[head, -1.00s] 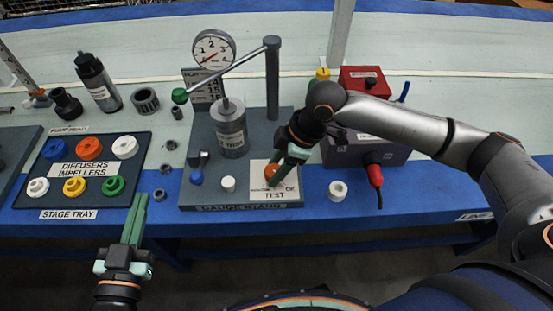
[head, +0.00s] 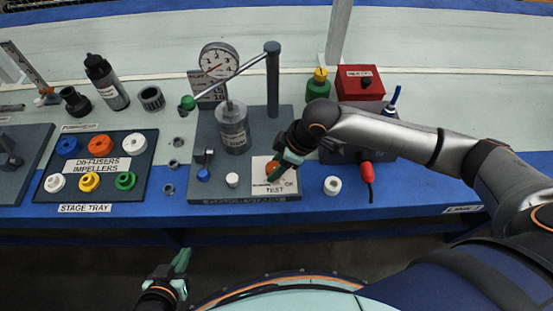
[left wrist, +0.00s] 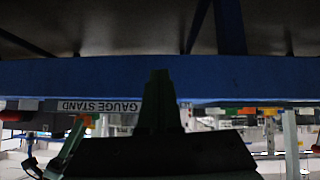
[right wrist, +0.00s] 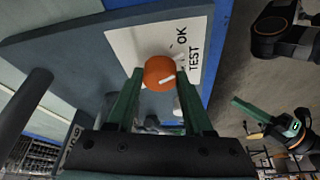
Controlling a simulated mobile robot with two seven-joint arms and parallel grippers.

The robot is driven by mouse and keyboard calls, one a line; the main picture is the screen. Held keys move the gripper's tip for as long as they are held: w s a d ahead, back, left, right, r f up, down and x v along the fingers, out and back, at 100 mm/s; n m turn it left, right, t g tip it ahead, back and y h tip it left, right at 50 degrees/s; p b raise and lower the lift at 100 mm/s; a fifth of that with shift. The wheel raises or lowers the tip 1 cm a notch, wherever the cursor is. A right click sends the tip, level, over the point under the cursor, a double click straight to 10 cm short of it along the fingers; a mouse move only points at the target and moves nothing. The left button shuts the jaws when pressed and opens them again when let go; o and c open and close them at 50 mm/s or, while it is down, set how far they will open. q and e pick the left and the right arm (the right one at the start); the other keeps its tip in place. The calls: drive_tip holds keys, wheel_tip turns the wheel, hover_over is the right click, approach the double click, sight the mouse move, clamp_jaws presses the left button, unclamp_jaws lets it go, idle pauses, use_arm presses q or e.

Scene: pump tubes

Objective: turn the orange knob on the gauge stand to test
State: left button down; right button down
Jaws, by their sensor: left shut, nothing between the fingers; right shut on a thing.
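The gauge stand (head: 215,190) is a grey plate on the bench with a round gauge, a metal cylinder and a lever with a green ball. The orange knob (right wrist: 158,68) is on its white label plate, with OK and TEST printed beside it in the right wrist view. The knob's white mark points right there, toward the TEST side. My right gripper (right wrist: 158,76) is shut on the knob, one finger on each side. In the head view the gripper (head: 273,174) partly hides it. My left gripper (head: 184,254) is shut and empty, below the bench's front edge.
The stage tray (head: 75,196) with coloured rings is left of the stand. A red-topped box (head: 360,83) and a red-handled plug (head: 367,172) are to the right. A white ring (head: 333,186) lies near the front edge. Floor space in front is clear.

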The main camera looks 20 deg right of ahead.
drive_tip(key=m+p, duration=0.1)
drive_tip(key=p, duration=0.1)
drive_tip(key=m+p, duration=0.1)
drive_tip(key=p, duration=0.1)
drive_tip(key=shift+s+a+r+t, duration=0.1)
drive_tip(key=shift+s+r+t, duration=0.1)
drive_tip(key=shift+r+t, duration=0.15)
drive_tip(key=shift+m+h+p, duration=0.3)
drive_tip(key=shift+p, duration=0.55)
drive_tip(key=m+p, duration=0.1)
drive_tip(key=p, duration=0.1)
drive_tip(key=m+t+p, duration=0.1)
drive_tip(key=p, duration=0.1)
drive_tip(key=shift+f+m+h, duration=0.2)
drive_tip(key=shift+m+h, duration=0.2)
use_arm(q)
drive_tip(key=s+a+r, duration=0.1)
drive_tip(key=a+r, duration=0.2)
drive_tip(key=r, duration=0.4)
drive_tip(key=shift+s+n+y+p, duration=0.2)
drive_tip(key=shift+n+y+p, duration=0.15)
drive_tip(key=shift+n+y, duration=0.05)
use_arm(e)
drive_tip(key=shift+f+m, duration=0.15)
drive_tip(key=shift+m, duration=0.15)
drive_tip(key=shift+c, duration=1.4)
unclamp_jaws()
drive_tip(key=shift+w, duration=0.1)
